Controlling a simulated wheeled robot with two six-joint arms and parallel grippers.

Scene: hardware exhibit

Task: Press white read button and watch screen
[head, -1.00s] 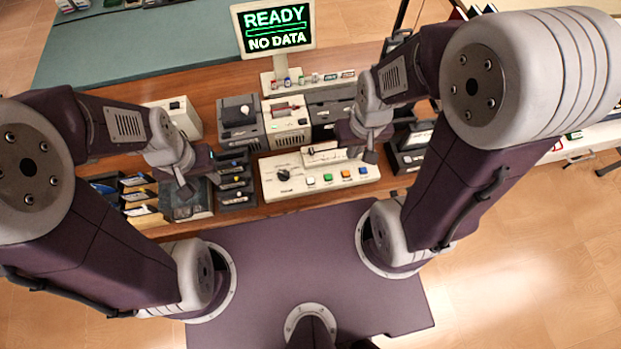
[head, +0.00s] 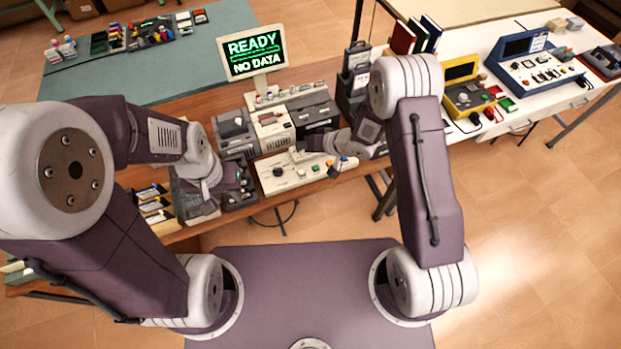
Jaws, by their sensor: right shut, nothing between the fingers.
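The screen (head: 252,52) stands upright at the back of the desk and reads "READY" over "NO DATA" in green and white. The cream control panel (head: 270,184) lies on the desk in front of it, with a dark knob (head: 278,171) and a row of small coloured buttons. The white button (head: 301,173) looks to be the one nearest the knob, but it is tiny. My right gripper (head: 318,144) is shut and empty over the panel's back right part, hiding some of it. My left gripper (head: 212,197) is left of the panel, over dark trays; its fingers are unclear.
Grey and cream devices (head: 270,130) stand between the panel and the screen. Card trays (head: 153,203) lie at the left. A white table (head: 540,95) at the right holds a yellow instrument (head: 468,98) and a blue one (head: 535,68). Open floor lies at the lower right.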

